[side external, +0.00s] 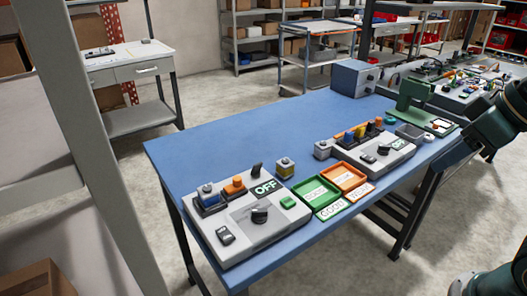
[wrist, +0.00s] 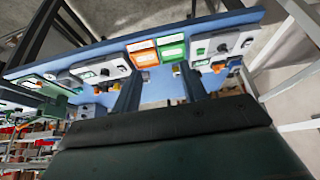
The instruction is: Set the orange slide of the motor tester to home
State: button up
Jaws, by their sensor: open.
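Two light grey testers stand on the blue bench; I cannot tell which is the motor tester. The near one (side external: 245,222) has an orange slide (side external: 234,186) beside a blue block in a dark holder, an OFF display, a black knob and a green button. The far one (side external: 372,152) has orange, yellow and blue pieces (side external: 359,131) along its back. Both also show in the wrist view, the near one at right (wrist: 222,44) and the far one at left (wrist: 100,70). My gripper (wrist: 160,72) is open and empty, apart from both testers.
A blue-grey box (side external: 354,78) and a green press (side external: 412,97) stand farther back. The bench's left back is clear.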

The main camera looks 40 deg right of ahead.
jog(key=w+a+r+n+g, duration=0.1)
jog(key=w+a+r, duration=0.15)
jog(key=w, duration=0.25)
jog(key=w+a+r, duration=0.1)
jog(key=w+r, duration=0.2)
jog(key=w, duration=0.2)
jog(key=n+g, duration=0.4)
send_over(237, 178)
notch_tip(237, 178, down, 9)
jog(key=shift+f, duration=0.15)
jog(key=shift+w+f, duration=0.1)
jog(key=shift+f, duration=0.05)
notch_tip(237, 178, down, 14)
jog(key=shift+r, duration=0.25)
